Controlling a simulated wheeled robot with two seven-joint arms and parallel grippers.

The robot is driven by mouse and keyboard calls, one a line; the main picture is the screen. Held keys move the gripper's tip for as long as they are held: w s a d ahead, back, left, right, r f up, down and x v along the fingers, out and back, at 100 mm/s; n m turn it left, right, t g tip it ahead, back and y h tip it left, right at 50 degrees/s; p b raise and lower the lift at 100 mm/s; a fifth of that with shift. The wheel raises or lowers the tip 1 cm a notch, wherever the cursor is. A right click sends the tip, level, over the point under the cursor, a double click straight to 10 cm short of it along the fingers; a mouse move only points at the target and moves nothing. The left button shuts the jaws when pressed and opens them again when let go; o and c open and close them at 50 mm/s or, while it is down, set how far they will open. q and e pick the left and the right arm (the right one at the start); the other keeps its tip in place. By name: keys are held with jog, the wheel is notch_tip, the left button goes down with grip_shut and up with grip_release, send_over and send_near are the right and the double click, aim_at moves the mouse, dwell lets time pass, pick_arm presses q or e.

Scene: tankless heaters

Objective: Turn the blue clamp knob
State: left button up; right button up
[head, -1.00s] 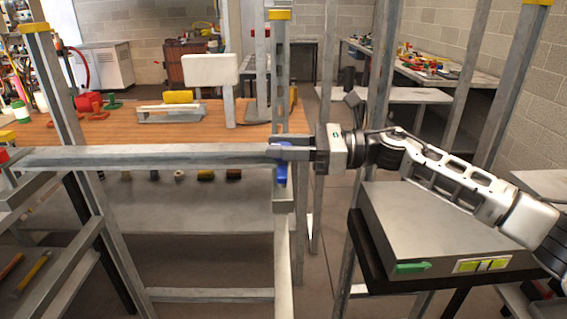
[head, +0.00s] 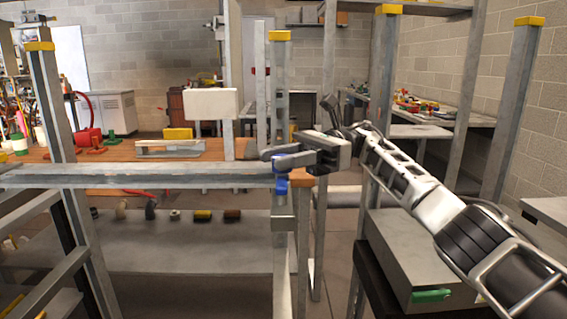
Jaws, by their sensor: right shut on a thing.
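The blue clamp knob (head: 281,187) sits on a grey metal upright, where the long horizontal rail (head: 130,176) meets it. My right gripper (head: 276,158) reaches in from the right, with its fingers at the top of the blue part. It is shut on the blue clamp knob, and the fingers hide part of it. The lower blue part shows below the fingers. My left gripper is out of view.
Grey uprights with yellow caps (head: 279,35) stand around the knob. A grey box with a green handle (head: 431,295) is below my right arm. A wooden bench (head: 110,153) and a shelf with several small items (head: 180,250) lie behind the rail.

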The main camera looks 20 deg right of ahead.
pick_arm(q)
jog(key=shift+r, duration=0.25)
pick_arm(e)
jog(key=shift+r, duration=0.15)
jog(key=o, duration=1)
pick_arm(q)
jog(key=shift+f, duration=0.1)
